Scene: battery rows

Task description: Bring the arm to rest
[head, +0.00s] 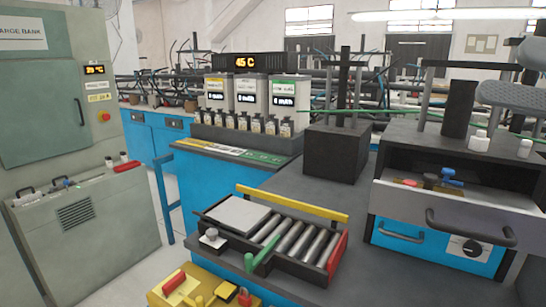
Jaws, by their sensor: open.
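My gripper and its fingertips do not show in the head view. Grey rounded parts stand at the upper right edge, above the open drawer unit; they look like arm links, but I cannot be sure. Nothing held can be seen.
A roller tray (285,238) with a yellow bar lies on the workbench. An open drawer (440,212) with a dark handle juts out at the right. A dark block (335,153) stands behind. Several small bottles (243,123) line a rack. A green-grey cabinet (50,110) stands left, beside open floor.

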